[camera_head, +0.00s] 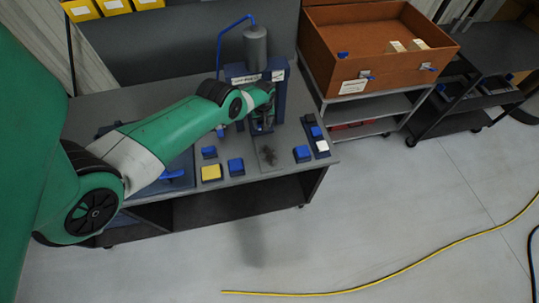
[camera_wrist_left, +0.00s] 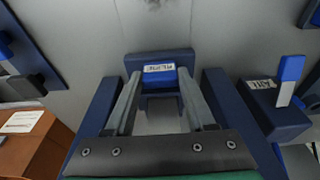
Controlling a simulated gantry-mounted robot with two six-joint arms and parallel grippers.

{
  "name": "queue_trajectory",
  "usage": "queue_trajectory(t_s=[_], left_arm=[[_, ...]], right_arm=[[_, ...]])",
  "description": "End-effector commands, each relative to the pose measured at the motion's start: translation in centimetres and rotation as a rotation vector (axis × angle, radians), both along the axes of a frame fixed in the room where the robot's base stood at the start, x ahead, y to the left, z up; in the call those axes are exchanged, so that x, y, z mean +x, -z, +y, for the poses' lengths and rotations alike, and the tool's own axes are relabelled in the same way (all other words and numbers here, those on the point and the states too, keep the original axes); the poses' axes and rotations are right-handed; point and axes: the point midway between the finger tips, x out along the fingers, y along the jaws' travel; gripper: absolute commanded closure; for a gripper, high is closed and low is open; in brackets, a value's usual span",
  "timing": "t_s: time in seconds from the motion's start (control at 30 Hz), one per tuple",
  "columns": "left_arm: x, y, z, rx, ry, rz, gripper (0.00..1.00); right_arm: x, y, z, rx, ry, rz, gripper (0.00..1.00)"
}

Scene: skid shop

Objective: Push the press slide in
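The press (camera_head: 281,92) is a blue frame with a grey cylinder (camera_head: 255,47) on top, at the right part of the grey bench. My left arm reaches in from the left, and its gripper (camera_head: 263,118) is inside the press frame, hiding part of it. In the left wrist view a blue labelled block (camera_wrist_left: 159,80), which looks like the slide's front, is straight ahead. My left gripper (camera_wrist_left: 159,73) has its two grey fingers apart, with tips on either side of this block. I cannot tell whether they touch it. My right gripper is not in view.
The bench (camera_head: 140,97) holds several blue blocks (camera_head: 236,166) and a yellow block (camera_head: 211,173) near its front edge. A brown crate (camera_head: 340,60) stands on a cart (camera_head: 396,101) to the right. A yellow cable (camera_head: 400,269) lies on open floor.

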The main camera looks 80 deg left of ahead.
Motion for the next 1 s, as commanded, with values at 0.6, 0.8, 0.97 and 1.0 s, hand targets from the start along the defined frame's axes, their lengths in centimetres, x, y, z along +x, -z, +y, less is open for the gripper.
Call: queue_trajectory(t_s=[0.6, 0.8, 0.97, 1.0], left_arm=[[0.1, -1.3, 0.0, 0.000, 0.001, -0.001, 0.18], [0.1, -3.3, 0.0, 0.000, 0.001, -0.001, 0.18], [0.1, -4.6, 0.0, 0.000, 0.001, 0.000, 0.18], [0.0, -4.7, 0.0, 0.000, 0.001, 0.000, 0.18]], right_arm=[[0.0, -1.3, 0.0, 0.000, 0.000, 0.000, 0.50], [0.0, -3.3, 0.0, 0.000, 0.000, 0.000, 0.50], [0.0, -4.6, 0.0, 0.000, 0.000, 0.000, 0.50], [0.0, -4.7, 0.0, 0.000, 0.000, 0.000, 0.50]])
